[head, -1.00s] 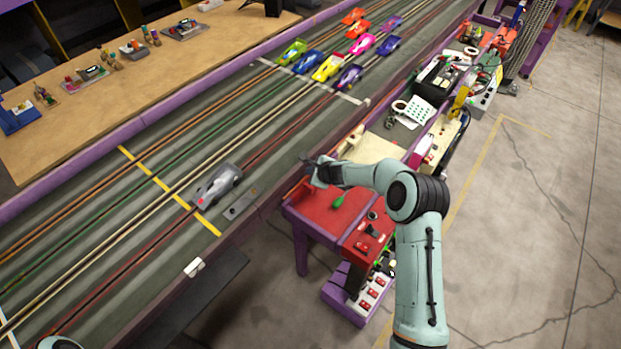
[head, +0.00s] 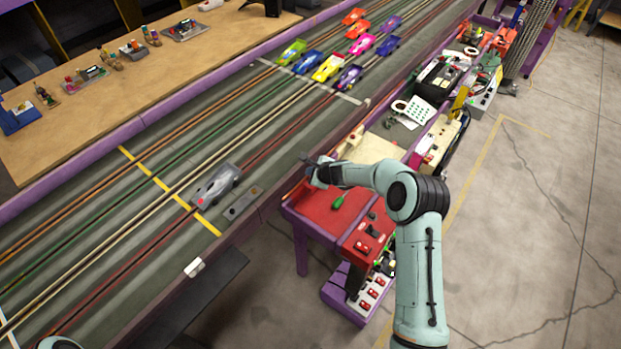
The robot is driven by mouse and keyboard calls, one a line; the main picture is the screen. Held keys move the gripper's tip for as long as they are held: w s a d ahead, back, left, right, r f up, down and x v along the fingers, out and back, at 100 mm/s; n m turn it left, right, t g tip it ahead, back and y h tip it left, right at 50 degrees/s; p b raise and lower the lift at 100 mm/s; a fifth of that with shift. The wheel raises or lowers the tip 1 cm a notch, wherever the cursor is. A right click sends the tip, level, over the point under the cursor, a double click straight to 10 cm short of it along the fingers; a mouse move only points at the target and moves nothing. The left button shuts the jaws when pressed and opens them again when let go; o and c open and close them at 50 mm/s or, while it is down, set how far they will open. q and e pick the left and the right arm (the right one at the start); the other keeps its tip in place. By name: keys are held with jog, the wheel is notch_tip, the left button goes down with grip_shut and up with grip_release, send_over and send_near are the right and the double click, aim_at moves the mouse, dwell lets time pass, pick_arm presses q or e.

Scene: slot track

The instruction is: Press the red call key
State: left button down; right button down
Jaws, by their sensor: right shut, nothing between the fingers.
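My right gripper (head: 308,166) is shut and empty, held at the near edge of the track above the far left corner of the red work surface (head: 325,212). Several small red keys or switches show, and I cannot tell which is the call key. Some are on the red control panel (head: 367,245) at the front of the bench, below and right of the gripper. Others are on the white switch strip (head: 371,294) lower down. The gripper is apart from all of these. My left gripper is out of view.
A grey car (head: 216,186) stands on the slot track near a yellow line. A metal plate (head: 242,204) lies at the track's edge. Several coloured cars stand farther back. A green-handled tool (head: 339,201) lies on the red surface. A black box (head: 436,82) stands farther along the bench.

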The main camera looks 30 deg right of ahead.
dwell(0.6)
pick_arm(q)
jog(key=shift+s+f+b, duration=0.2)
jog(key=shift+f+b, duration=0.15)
pick_arm(e)
jog(key=shift+f, duration=0.45)
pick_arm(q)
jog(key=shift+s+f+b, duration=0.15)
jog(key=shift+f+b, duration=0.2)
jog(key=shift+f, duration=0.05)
pick_arm(e)
jog(key=shift+f, duration=0.5)
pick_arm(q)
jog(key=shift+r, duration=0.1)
pick_arm(e)
jog(key=shift+r, duration=0.1)
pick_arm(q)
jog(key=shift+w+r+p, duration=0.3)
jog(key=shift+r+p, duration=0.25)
pick_arm(e)
jog(key=shift+r, duration=0.8)
